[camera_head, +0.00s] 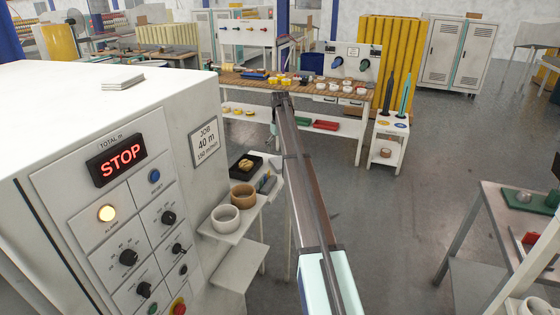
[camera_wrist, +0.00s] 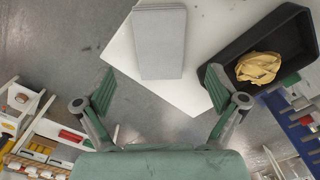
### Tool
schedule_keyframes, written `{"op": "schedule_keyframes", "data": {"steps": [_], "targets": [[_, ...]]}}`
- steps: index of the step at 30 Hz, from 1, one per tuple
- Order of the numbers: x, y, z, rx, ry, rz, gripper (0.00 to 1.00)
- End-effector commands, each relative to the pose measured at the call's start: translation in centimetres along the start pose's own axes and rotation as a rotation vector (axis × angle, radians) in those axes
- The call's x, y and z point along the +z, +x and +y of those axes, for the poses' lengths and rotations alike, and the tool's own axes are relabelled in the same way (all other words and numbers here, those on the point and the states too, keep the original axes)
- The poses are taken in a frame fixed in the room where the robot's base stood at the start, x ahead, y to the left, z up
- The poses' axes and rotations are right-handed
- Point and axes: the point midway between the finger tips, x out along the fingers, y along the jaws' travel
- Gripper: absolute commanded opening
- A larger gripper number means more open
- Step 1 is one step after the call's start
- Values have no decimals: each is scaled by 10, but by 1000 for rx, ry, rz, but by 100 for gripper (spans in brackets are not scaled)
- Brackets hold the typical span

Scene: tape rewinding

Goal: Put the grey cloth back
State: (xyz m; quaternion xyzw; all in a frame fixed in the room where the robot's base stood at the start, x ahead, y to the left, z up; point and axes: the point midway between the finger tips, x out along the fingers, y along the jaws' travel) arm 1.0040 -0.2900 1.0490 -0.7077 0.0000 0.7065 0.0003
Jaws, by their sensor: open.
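A flat, folded light-grey cloth (camera_wrist: 160,43) lies on a white surface (camera_wrist: 205,55) in the wrist view, just beyond my open fingers. A similar pale-grey folded stack (camera_head: 122,83) lies on top of the white machine in the head view. I cannot tell whether the two are the same. My gripper (camera_wrist: 165,97) is open and empty, with its green-padded fingers wide apart. The cloth lies ahead of the gap between them. The right finger overlaps the edge of a black tray. In the head view my arm hides part of the area.
The black tray (camera_wrist: 288,22) holds a crumpled yellow cloth (camera_wrist: 259,67); the tray also shows beside the machine in the head view (camera_head: 234,169). The white machine (camera_head: 60,95) shows STOP. A workbench (camera_head: 300,88) stands behind.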

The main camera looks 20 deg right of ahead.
Motion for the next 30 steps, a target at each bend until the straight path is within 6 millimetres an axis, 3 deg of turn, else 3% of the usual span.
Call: {"op": "schedule_keyframes", "data": {"steps": [6,12,26,30], "targets": [[-1,-36,0,0,0,1,95],[0,-54,0,0,0,0,95],[0,-56,0,0,0,-1,95],[5,-46,6,-1,1,-5,95]]}}
